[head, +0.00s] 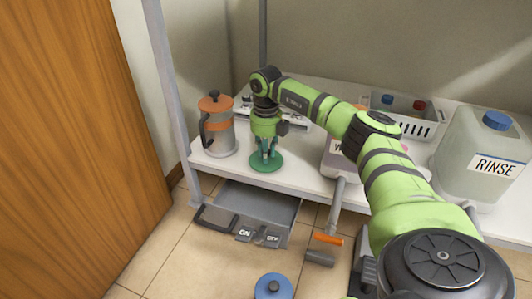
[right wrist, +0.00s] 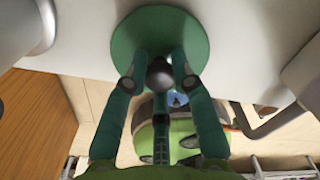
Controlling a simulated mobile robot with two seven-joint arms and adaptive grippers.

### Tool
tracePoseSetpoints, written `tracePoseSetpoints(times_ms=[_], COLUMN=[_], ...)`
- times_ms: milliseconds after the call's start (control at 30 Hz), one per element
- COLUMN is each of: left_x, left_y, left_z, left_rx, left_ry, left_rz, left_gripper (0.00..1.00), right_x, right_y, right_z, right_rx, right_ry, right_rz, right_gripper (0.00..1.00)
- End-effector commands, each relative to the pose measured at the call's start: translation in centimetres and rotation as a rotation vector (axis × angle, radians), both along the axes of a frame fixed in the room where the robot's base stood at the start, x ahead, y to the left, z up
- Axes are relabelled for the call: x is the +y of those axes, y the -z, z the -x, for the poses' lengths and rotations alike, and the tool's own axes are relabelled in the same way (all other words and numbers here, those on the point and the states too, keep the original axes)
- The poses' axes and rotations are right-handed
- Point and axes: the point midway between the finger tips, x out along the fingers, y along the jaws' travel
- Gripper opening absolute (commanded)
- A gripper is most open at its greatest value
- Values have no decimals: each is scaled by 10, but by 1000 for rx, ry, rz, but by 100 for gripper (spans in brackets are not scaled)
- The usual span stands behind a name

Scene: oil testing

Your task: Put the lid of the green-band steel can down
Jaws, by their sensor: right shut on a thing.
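The round green lid (head: 264,163) with a dark knob is at the front of the white shelf, close to its surface. I cannot tell whether it touches the shelf. My right gripper (head: 266,150) is above it with its fingers closed around the knob. In the right wrist view the green lid (right wrist: 134,38) appears flat beyond the fingertips (right wrist: 159,72), which are on both sides of the dark knob (right wrist: 160,73). I cannot make out the green-band steel can's body for certain. My left gripper is not in view.
A grey ON/OFF unit (head: 250,215) sits below the shelf. A blue lid (head: 273,287) shows lower down.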

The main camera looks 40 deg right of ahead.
Motion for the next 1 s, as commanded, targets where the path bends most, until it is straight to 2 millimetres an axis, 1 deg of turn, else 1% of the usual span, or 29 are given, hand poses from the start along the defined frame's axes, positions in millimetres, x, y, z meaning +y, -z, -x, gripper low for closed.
tracePoseSetpoints(times_ms=[133,267,300,333,633,733,800,867,1000], left_x=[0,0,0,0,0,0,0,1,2], left_y=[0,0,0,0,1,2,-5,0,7], left_z=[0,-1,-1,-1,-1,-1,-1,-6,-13], left_rx=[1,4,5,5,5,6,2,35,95], left_ry=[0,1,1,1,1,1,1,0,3], left_rz=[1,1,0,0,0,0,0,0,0], left_gripper=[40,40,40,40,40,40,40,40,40], right_x=[0,0,0,0,0,0,0,0,0], right_y=[-1,3,3,3,2,-1,-10,-20,-49], right_z=[0,0,0,0,0,0,0,0,-1], right_rx=[0,1,0,0,0,-2,-2,-2,-3], right_ry=[-1,-1,-1,-1,-1,-1,-1,-1,-1], right_rz=[0,0,0,0,0,0,0,0,0], right_gripper=[1,1,42,50,50,50,50,50,50])
